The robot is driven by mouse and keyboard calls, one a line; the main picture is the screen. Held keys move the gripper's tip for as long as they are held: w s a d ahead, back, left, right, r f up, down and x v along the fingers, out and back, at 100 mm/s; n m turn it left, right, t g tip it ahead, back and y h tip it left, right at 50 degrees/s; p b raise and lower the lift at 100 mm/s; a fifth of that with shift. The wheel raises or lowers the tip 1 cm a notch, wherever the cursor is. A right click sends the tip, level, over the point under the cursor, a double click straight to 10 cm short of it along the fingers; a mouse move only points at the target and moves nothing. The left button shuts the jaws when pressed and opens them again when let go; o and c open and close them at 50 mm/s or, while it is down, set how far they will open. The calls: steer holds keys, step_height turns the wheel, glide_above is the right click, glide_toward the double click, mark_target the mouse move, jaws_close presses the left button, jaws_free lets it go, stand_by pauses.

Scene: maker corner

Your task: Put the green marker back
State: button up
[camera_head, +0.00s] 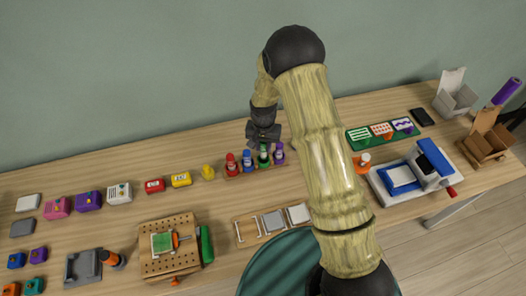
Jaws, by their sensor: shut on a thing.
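The green marker (264,159) is upright between the blue marker (247,163) and the purple marker (280,156). The red marker (231,167) stands at the left end of this row. The markers line up at a low wooden holder (238,174); whether the green one is fully seated in it cannot be told. My gripper (264,144) points down over the green marker and is shut on its top. My fingertips hide part of that top.
A yellow bottle-like thing (208,172) stands left of the markers. A tray with flat pieces (272,222) lies in front. Bare table lies behind the row.

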mark_target(263, 152)
steer(key=shift+f+p, duration=0.4)
steer(key=shift+f, duration=1.5)
steer(key=shift+f, duration=0.2)
steer(key=o, duration=0.9)
steer(key=shift+r, duration=0.2)
step_height(263, 152, up, 12)
steer(key=b, duration=0.2)
steer(key=shift+b, duration=0.4)
